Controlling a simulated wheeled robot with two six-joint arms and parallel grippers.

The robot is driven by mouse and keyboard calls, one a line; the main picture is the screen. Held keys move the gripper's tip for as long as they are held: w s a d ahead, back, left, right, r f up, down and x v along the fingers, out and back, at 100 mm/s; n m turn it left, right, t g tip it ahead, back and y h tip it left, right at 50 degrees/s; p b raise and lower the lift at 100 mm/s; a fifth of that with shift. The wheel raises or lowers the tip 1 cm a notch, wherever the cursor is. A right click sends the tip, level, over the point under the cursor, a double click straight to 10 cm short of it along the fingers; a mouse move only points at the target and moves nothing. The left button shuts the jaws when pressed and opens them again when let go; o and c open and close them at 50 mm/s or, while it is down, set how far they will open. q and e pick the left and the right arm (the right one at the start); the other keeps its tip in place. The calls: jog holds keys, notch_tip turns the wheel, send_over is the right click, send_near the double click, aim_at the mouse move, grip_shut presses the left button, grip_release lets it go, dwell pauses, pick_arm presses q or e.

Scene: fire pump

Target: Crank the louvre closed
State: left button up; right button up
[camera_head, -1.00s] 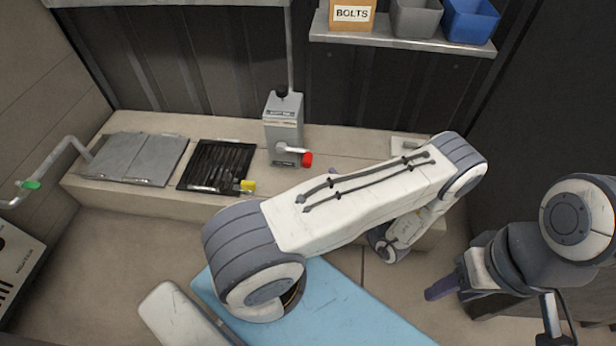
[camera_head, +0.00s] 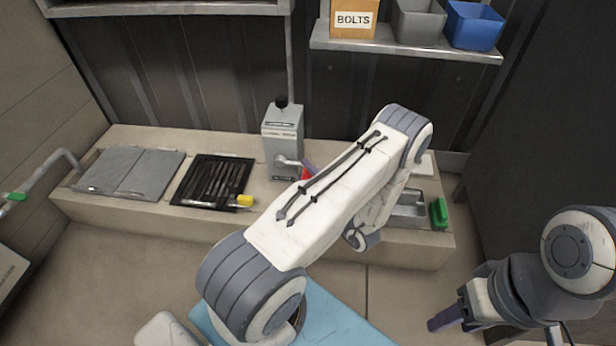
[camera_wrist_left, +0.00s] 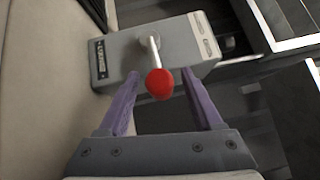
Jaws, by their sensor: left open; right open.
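A grey crank box (camera_head: 283,135) stands upright on the ledge and also shows in the left wrist view (camera_wrist_left: 190,50). Its short metal crank arm (camera_wrist_left: 153,50) ends in a red knob (camera_wrist_left: 159,86). In the head view the red knob (camera_head: 305,174) is partly hidden by my left arm. My left gripper (camera_wrist_left: 160,74) is open, its purple fingers on either side of the knob with gaps showing. In the head view only a bit of my left gripper (camera_head: 309,167) shows. My right gripper (camera_head: 441,320) is open and empty, low at the right, far from the box.
A dark slatted frame (camera_head: 183,190) with a yellow tab (camera_head: 245,200) lies left of the box; I cannot tell if it is the louvre. Grey plates (camera_head: 130,172) lie further left. A metal tray (camera_head: 408,212) and green block (camera_head: 439,213) sit right. A shelf (camera_head: 400,46) hangs above.

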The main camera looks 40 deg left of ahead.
pick_arm(q)
grip_shut()
dwell(1.4)
